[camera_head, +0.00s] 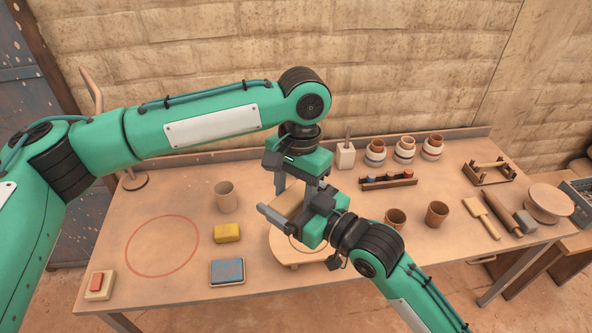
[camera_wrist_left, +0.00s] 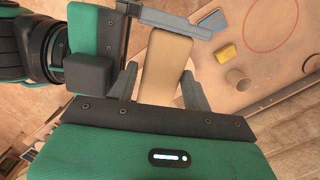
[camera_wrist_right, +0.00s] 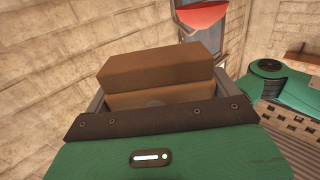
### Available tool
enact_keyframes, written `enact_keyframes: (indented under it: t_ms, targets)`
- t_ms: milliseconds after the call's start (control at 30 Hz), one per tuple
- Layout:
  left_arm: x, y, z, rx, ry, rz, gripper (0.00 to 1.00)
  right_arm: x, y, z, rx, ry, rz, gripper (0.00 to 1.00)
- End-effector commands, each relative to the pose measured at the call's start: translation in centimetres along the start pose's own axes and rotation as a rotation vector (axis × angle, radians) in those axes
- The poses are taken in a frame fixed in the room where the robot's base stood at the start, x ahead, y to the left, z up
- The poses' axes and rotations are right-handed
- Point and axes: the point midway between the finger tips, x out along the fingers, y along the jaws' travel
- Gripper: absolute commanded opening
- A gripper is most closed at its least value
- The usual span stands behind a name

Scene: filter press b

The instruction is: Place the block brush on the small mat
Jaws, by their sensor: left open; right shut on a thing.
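My right gripper (camera_head: 290,215) is shut on a tan wooden block, which I take for the block brush (camera_head: 287,199), and holds it above a round wooden board. The block also fills the jaws in the right wrist view (camera_wrist_right: 155,70). My left gripper (camera_head: 295,183) is open and points down, with its fingers on either side of the same block in the left wrist view (camera_wrist_left: 165,65). I cannot tell whether they touch it. A blue-grey pad with a pale edge (camera_head: 227,271), perhaps the small mat, lies at the table's front. No bristles are clearly visible.
A yellow block (camera_head: 227,233) and a clay cup (camera_head: 226,197) stand between the red ring (camera_head: 162,246) and the round board (camera_head: 292,255). A red piece sits on a cream pad (camera_head: 100,286) at front left. Cups and tools crowd the right; the red ring is empty.

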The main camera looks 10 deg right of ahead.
Motion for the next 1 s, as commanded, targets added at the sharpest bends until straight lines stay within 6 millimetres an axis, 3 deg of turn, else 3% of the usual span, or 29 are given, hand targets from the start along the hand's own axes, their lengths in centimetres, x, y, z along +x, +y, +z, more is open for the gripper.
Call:
enact_keyframes:
  t_ms: [167, 433, 467, 600, 633, 667, 700, 1000]
  targets:
    - [1.13, 0.01, 0.00, 0.000, 0.001, 0.000, 0.49, 0.00, 0.00, -0.03, 0.000, 0.001, 0.000, 0.66]
    - [1.28, -0.01, 0.00, 0.000, 0.001, 0.000, 0.49, 0.00, 0.00, -0.03, 0.000, 0.001, 0.000, 0.66]
    - [1.28, -0.01, 0.00, 0.000, 0.001, 0.000, 0.47, 0.00, 0.00, -0.03, 0.000, 0.001, 0.000, 0.66]
    - [1.27, 0.02, -0.01, 0.000, 0.001, 0.001, 0.20, 0.00, 0.00, -0.02, 0.000, 0.001, 0.000, 0.66]
    - [1.26, 0.03, 0.00, 0.000, 0.001, 0.001, 0.19, 0.00, 0.00, -0.02, 0.000, 0.001, 0.000, 0.66]
    - [1.24, 0.04, -0.01, 0.001, 0.002, 0.001, 0.18, 0.01, 0.00, -0.02, 0.000, 0.001, 0.000, 0.93]
    - [1.24, 0.06, 0.00, 0.001, 0.002, 0.001, 0.15, 0.01, 0.00, -0.03, 0.000, 0.001, 0.000, 1.00]
    - [1.23, 0.01, -0.01, 0.000, 0.001, 0.000, 0.14, -0.41, 0.02, 0.06, 0.000, -0.001, 0.000, 1.00]
